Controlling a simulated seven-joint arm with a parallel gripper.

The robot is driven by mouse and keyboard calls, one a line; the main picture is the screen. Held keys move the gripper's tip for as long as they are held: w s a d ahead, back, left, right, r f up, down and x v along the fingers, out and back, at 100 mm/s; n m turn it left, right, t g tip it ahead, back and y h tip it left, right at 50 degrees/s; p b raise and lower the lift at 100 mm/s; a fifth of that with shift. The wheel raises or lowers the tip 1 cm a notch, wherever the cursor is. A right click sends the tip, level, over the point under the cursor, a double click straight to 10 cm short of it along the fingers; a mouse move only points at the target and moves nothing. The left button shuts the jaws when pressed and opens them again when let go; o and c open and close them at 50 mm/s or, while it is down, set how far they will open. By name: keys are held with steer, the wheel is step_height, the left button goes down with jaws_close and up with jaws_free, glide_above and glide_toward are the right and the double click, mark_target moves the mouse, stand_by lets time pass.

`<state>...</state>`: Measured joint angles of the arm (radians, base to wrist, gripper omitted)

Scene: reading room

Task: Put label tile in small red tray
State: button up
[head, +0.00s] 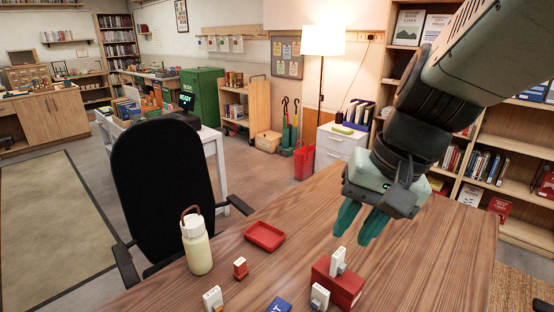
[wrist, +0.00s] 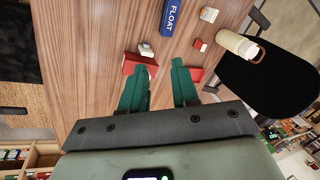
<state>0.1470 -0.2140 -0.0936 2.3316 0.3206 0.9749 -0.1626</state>
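The small red tray (head: 265,236) lies empty on the wooden table; in the wrist view the tray (wrist: 196,74) is partly behind a finger. Several small white label-like pieces are out, and I cannot tell which is the label tile. One white piece (head: 338,262) stands at the top of a red box (head: 344,286). Another white piece (head: 320,297) is at the box's front, and a third white piece (head: 213,299) is at the front left. My gripper (head: 351,239) is open and empty above the table, beyond the red box. Its green fingers (wrist: 158,65) are apart in the wrist view.
A cream bottle (head: 197,246) with a brown loop stands left of the tray. A black chair (head: 162,185) is beyond the table's left edge. The table's right side is clear.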

steer(key=w+d+f+m+g+y, duration=0.25)
steer(key=f+m+y, duration=0.2)
steer(key=f, duration=0.45)
steer(key=m+t+y, duration=0.3)
steer(key=m+t, duration=0.8)
steer(key=m, duration=0.9)
glide_toward(329, 294)
steer(key=x, duration=1)
steer(key=shift+a, duration=0.1)
jaws_close()
